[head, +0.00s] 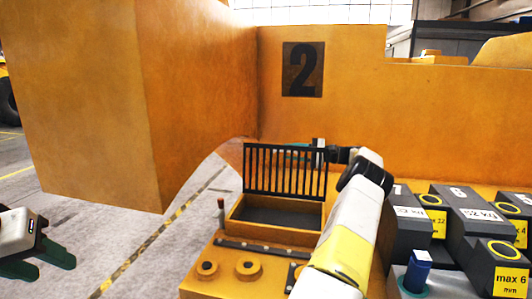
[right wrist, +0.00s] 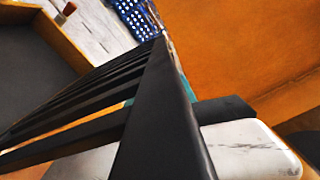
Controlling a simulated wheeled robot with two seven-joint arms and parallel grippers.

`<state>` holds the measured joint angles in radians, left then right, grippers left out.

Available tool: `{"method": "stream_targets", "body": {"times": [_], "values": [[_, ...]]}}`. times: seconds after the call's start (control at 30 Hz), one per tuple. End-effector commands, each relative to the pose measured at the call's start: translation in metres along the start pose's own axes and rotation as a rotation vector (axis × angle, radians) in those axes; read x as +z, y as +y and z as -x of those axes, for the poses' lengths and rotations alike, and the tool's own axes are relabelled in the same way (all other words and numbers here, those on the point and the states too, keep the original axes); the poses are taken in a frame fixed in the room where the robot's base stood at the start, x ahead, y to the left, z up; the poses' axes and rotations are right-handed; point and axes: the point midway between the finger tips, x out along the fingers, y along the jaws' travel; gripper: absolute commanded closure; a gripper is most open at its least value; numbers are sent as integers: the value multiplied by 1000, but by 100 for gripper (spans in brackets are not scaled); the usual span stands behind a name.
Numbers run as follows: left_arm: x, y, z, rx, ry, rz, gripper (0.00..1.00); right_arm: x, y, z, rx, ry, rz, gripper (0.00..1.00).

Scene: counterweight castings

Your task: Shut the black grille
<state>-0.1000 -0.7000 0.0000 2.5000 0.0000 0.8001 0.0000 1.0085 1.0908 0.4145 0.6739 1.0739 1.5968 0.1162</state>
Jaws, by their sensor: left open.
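The black grille (head: 285,170) stands raised, roughly upright, at the back of an open yellow box (head: 240,214) with a dark inside. In the right wrist view the grille's dark frame (right wrist: 158,125) fills the middle, very close to the camera, with its bars running left. My right gripper (head: 306,146) is behind the grille's upper right part, at its far side. The bars and frame hide most of its fingers; I cannot tell whether it touches. My left gripper (head: 50,257) is open and empty at the far left, away from the box.
Dark counterweight blocks (head: 480,230) with yellow labels stand to the right of my right arm. A large orange body with a "2" plate (head: 303,69) rises behind. Floor at left is clear.

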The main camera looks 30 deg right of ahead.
Motion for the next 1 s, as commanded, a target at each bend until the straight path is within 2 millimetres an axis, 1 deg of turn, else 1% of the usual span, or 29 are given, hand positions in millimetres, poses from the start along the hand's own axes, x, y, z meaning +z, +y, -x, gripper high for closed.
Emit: {"method": "stream_targets", "body": {"times": [0.07, 0.2, 0.23, 1.0], "values": [[0, 0, 0, 0, 0, 0, 57, 0, 0, 0, 0, 0, 0, 69], [0, 0, 0, 0, 0, 0, 57, 0, 0, 0, 0, 0, 0, 97], [0, 0, 0, 0, 0, 0, 57, 0, 0, 0, 0, 0, 0, 100], [0, 0, 0, 0, 0, 0, 57, 0, 0, 0, 1, -1, -1, 100]]}}
